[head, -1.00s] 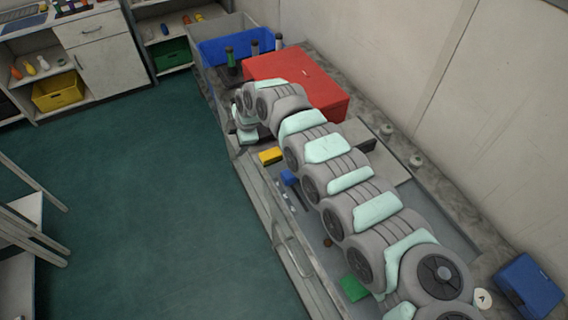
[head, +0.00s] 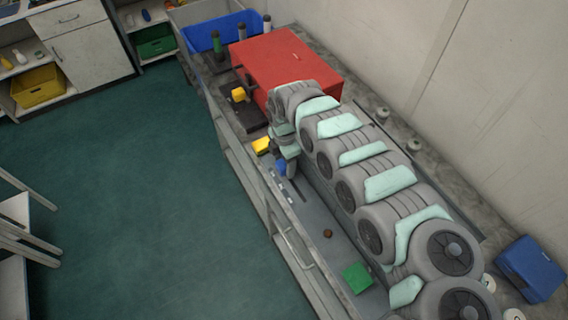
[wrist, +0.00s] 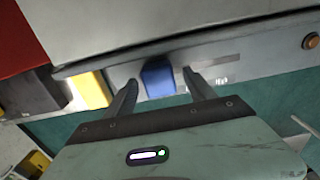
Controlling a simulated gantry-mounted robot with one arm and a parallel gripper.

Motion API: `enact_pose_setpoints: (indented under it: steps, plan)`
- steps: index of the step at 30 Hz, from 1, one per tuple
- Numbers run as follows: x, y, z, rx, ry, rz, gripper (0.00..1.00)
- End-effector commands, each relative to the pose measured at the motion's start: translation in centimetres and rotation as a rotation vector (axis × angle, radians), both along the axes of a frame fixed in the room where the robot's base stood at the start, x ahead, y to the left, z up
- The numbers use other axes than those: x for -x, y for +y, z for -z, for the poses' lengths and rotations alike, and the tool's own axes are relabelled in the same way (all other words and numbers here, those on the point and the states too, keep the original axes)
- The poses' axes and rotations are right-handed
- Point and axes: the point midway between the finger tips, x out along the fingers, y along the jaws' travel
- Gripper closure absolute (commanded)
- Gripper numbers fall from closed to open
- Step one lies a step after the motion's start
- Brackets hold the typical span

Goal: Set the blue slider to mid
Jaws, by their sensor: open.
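The blue slider (wrist: 158,78) is a blue block on a grey panel strip, seen between my fingertips in the wrist view. A dark slot and small pale markings run to its right there. In the head view the slider (head: 281,167) is partly hidden by my gripper (head: 287,155), and its track runs toward the lower right. In the wrist view my gripper (wrist: 159,80) is open, with one finger on each side of the slider and a gap on both sides. I cannot tell whether the fingertips are low enough to enclose it.
A yellow block (head: 261,145) sits close to the slider, left of it in the wrist view. A large red box (head: 285,65) stands behind. A brown round button (head: 327,233) and a green block (head: 357,278) lie further along the panel. A rail (head: 262,190) runs along the front edge.

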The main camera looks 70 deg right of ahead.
Motion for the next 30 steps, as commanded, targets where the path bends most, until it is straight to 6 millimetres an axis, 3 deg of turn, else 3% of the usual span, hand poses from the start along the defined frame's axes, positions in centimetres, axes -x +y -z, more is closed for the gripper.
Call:
enact_pose_setpoints:
  steps: [4, 13, 30]
  plan:
    - [-0.07, -0.01, 1.01, 0.002, -0.001, -0.001, 0.36]
    - [-0.06, -0.09, 1.14, 0.003, -0.001, -0.001, 0.36]
    - [-0.05, -0.07, 1.14, 0.003, -0.001, 0.000, 0.83]
